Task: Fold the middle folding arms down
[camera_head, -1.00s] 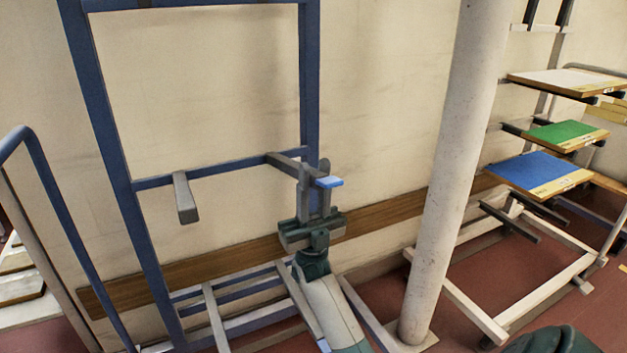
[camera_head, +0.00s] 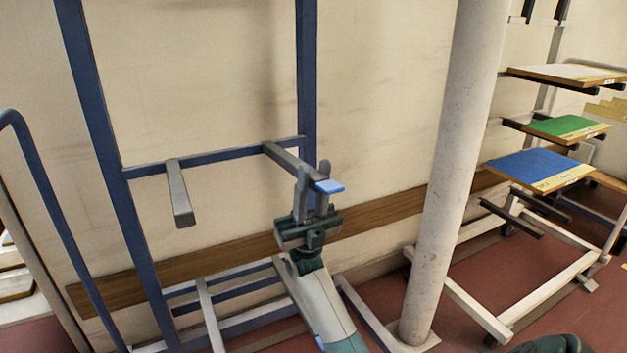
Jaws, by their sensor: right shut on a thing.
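A blue upright rack frame (camera_head: 308,75) stands against the wall. Its middle crossbar (camera_head: 225,158) carries two grey folding arms. The left folding arm (camera_head: 179,195) sticks out toward me from the crossbar, with nothing touching it. The right folding arm (camera_head: 285,158) sticks out toward me and slopes to the right in the picture. My right gripper (camera_head: 313,185) comes up from below and is shut on this right arm near its outer end. A light blue piece (camera_head: 329,187) shows at the fingers; I cannot tell what it belongs to. The fingers partly hide the arm's end. My left gripper is out of view.
A pale round column (camera_head: 455,150) stands close to the right of the rack. Beyond it is another rack with white, green (camera_head: 567,129) and blue (camera_head: 538,168) boards. A blue rail (camera_head: 50,215) stands at the left. Lower rack bars (camera_head: 210,315) lie near the floor.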

